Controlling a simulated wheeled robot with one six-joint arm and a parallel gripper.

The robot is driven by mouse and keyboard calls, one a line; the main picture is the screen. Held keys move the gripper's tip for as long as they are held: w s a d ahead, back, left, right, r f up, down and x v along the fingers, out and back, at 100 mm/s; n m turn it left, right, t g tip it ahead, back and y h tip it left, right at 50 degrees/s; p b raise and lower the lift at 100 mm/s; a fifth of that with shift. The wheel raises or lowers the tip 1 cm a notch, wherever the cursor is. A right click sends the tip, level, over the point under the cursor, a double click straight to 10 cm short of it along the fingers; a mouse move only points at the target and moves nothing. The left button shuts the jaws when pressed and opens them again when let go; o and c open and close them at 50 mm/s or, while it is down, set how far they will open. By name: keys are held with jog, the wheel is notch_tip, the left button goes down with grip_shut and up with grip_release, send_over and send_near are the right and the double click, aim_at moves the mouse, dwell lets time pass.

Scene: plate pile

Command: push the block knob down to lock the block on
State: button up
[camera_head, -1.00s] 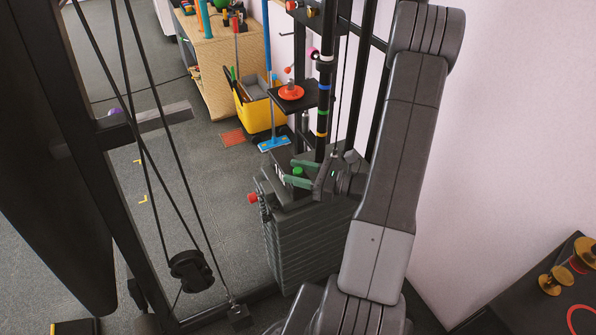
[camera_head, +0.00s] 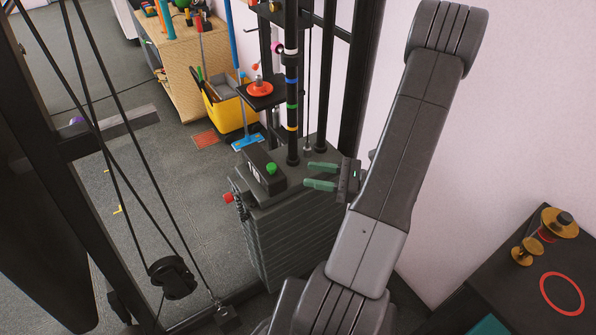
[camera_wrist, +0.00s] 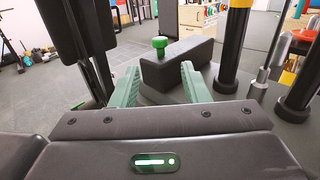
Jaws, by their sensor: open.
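The block (camera_head: 262,172) is a dark box lying on top of the plate pile (camera_head: 290,240). Its green knob (camera_head: 271,168) stands up from the block's top. In the wrist view the block (camera_wrist: 185,70) lies just beyond my fingers, with the green knob (camera_wrist: 159,43) at its left end, raised on a short stem. My gripper (camera_head: 312,176) has green fingers, is open and empty, and is to the right of the block, apart from the knob. In the wrist view my gripper (camera_wrist: 160,84) points at the block. Nothing is between the fingers.
A red knob (camera_head: 228,198) sticks out at the pile's left side. Black upright posts (camera_head: 292,80) rise behind the block. A small shelf with a red disc (camera_head: 260,88) stands behind. Cables and a pulley (camera_head: 171,277) hang at left. A side table (camera_head: 530,290) stands at right.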

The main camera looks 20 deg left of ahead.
aim_at(272, 166)
jog(key=shift+d, duration=1.05)
jog(key=shift+a, duration=0.1)
jog(key=a, duration=0.9)
jog(key=s+a, duration=0.1)
jog(key=a, duration=0.3)
jog(key=shift+a, duration=0.35)
jog(key=shift+r+p, duration=0.3)
